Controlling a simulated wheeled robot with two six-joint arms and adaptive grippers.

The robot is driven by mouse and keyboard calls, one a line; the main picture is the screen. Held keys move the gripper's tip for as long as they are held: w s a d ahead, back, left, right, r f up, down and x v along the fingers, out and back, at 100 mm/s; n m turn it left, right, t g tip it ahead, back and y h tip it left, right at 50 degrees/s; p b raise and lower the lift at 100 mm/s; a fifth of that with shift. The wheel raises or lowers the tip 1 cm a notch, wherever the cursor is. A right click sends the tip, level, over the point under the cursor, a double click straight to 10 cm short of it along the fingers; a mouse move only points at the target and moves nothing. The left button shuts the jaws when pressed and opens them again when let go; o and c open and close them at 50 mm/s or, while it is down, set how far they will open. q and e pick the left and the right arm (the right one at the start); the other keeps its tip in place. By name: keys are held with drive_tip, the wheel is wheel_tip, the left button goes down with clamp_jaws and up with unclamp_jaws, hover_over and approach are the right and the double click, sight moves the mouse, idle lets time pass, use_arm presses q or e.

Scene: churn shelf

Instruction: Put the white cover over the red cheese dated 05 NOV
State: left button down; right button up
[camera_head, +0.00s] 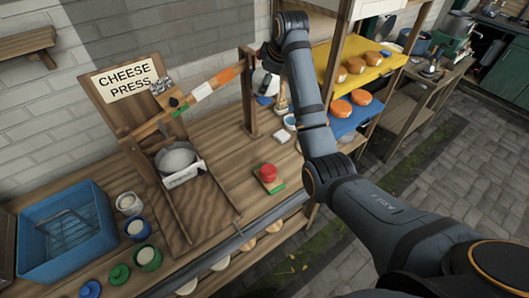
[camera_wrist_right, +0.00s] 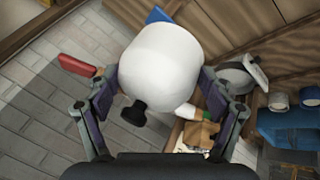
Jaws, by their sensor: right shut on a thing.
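The red cheese (camera_head: 268,172) sits on a small green-edged board on the wooden bench, right of the press; its date is too small to read. My right gripper (camera_wrist_right: 155,82) is shut on the white cover (camera_wrist_right: 168,62), a large rounded white piece that fills the space between the fingers in the right wrist view. A black knob (camera_wrist_right: 133,114) shows beside the cover. In the head view my right arm reaches over the back right of the bench, and its gripper is partly hidden behind its own wrist. It is well apart from the red cheese. My left gripper is not in view.
The cheese press (camera_head: 175,158) with its striped lever (camera_head: 203,91) stands left of the cheese. A blue crate (camera_head: 66,232) and several small pots are at the left. Orange cheeses lie on yellow (camera_head: 350,48) and blue shelves at the right. Bench around the red cheese is clear.

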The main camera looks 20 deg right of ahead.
drive_tip(key=s+f+n+y+p, duration=0.2)
drive_tip(key=s+f+n+p, duration=0.1)
drive_tip(key=f, duration=0.8)
use_arm(q)
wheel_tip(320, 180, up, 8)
drive_tip(key=p, duration=0.3)
use_arm(e)
drive_tip(key=n+g+y, duration=0.1)
drive_tip(key=n, duration=0.2)
hover_over(271, 171)
wheel_tip(271, 171, down, 11)
drive_tip(key=shift+f, duration=0.1)
drive_tip(key=shift+d+f, duration=0.1)
drive_tip(key=shift+f, duration=0.25)
drive_tip(key=shift+f+b, duration=0.75)
drive_tip(key=shift+b, duration=0.15)
wheel_tip(271, 171, down, 6)
drive_tip(key=b, duration=0.5)
drive_tip(key=shift+r+b, duration=0.1)
drive_tip(key=shift+b, duration=0.2)
use_arm(q)
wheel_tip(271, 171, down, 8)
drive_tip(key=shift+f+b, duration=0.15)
drive_tip(key=shift+b, duration=0.15)
use_arm(e)
drive_tip(key=shift+f, duration=0.55)
